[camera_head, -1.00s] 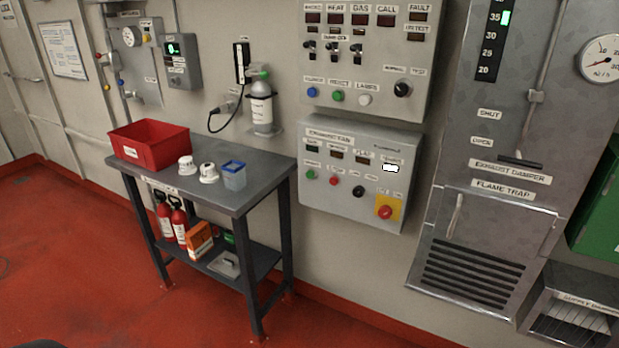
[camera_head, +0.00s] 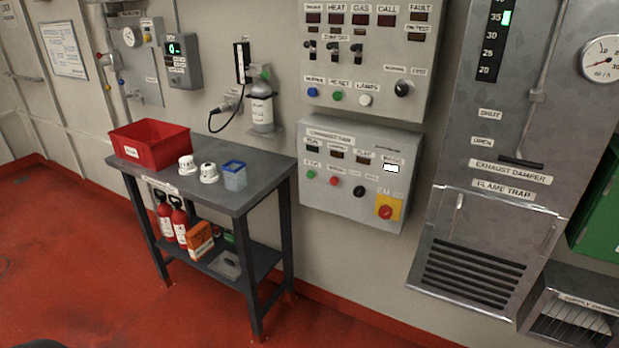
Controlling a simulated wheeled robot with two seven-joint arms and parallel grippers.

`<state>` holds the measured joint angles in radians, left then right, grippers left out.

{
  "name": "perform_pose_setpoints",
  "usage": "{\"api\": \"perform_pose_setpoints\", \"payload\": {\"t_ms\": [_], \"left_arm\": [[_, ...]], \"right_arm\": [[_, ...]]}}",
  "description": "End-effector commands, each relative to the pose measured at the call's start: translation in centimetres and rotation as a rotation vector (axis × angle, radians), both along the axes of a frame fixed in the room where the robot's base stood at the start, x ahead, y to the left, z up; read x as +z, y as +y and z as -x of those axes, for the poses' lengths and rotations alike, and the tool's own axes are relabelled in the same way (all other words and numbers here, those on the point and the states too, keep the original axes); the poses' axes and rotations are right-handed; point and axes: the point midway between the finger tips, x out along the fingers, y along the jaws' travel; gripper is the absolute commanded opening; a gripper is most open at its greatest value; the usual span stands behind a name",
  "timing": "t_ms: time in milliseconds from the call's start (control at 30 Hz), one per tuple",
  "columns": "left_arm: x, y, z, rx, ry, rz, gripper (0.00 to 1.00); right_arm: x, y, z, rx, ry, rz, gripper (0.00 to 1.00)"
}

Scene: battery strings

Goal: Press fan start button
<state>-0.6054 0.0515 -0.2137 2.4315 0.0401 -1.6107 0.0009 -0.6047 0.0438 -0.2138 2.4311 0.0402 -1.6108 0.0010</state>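The fan control box (camera_head: 352,215) is a grey panel on the wall, below a larger grey alarm panel. A green button (camera_head: 311,174) sits at its left, labelled in small text I cannot read surely. A red button (camera_head: 334,181) and a black knob (camera_head: 359,191) are to its right. A red emergency knob on a yellow plate (camera_head: 388,207) is at the lower right. A small white display (camera_head: 390,168) is lit near the upper right. Neither of my grippers shows in the head view.
The exhaust damper cabinet (camera_head: 461,215) is to the right. Red floor (camera_head: 90,270) lies open at left.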

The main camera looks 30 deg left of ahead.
Motion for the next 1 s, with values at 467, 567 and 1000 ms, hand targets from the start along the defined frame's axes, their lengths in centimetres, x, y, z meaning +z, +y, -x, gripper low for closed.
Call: {"api": "perform_pose_setpoints", "payload": {"t_ms": [467,567,1000], "left_arm": [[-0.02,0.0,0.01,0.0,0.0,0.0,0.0],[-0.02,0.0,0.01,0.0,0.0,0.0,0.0],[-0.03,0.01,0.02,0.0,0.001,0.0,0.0]], "right_arm": [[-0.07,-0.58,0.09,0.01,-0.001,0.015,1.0],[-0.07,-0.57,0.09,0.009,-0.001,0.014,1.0],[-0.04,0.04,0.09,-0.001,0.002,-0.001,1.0]]}}
